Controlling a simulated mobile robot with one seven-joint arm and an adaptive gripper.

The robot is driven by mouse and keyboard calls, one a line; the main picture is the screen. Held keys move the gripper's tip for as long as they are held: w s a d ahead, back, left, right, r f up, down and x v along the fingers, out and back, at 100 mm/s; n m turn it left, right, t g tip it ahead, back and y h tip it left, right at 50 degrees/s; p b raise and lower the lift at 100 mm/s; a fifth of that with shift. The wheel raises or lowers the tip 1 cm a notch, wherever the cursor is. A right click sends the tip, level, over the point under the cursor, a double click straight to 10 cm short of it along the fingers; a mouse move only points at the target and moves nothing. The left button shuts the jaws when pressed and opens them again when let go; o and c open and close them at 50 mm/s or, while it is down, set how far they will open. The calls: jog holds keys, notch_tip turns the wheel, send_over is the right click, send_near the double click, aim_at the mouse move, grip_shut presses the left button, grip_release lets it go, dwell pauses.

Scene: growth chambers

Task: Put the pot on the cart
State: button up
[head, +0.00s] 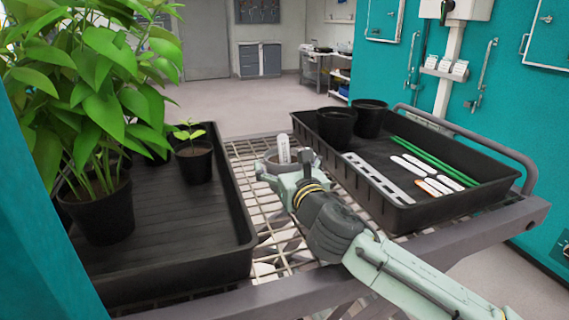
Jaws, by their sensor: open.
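A small black pot with a green seedling (195,160) stands upright in the black tray at left. A large black pot (104,212) with a tall leafy plant stands in the same tray, nearer to me. The cart (470,236) has a grey frame and a wire-mesh top. My gripper (284,168) is open over the mesh between the two trays, to the right of the seedling pot and apart from it.
The left tray (190,278) has bare floor in front of the seedling. The right tray (452,204) holds two empty black pots (336,128) (369,117), green stakes (430,163), white labels and a slotted strip. A grey handle rail (500,150) and teal walls (520,100) border the right.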

jog(key=shift+r, duration=0.1)
jog(key=shift+s+r, duration=0.1)
jog(key=b+v, duration=0.1)
jog(key=v, duration=0.2)
jog(key=b+v, duration=0.1)
jog(key=v, duration=0.3)
jog(key=b+v, duration=0.2)
jog(key=v, duration=0.1)
jog(key=shift+s+d+f, duration=0.25)
jog(key=shift+s, duration=0.05)
jog(key=shift+s+r+b, duration=0.2)
jog(key=shift+s+b, duration=0.25)
jog(key=shift+s, duration=0.1)
jog(key=shift+d, duration=0.1)
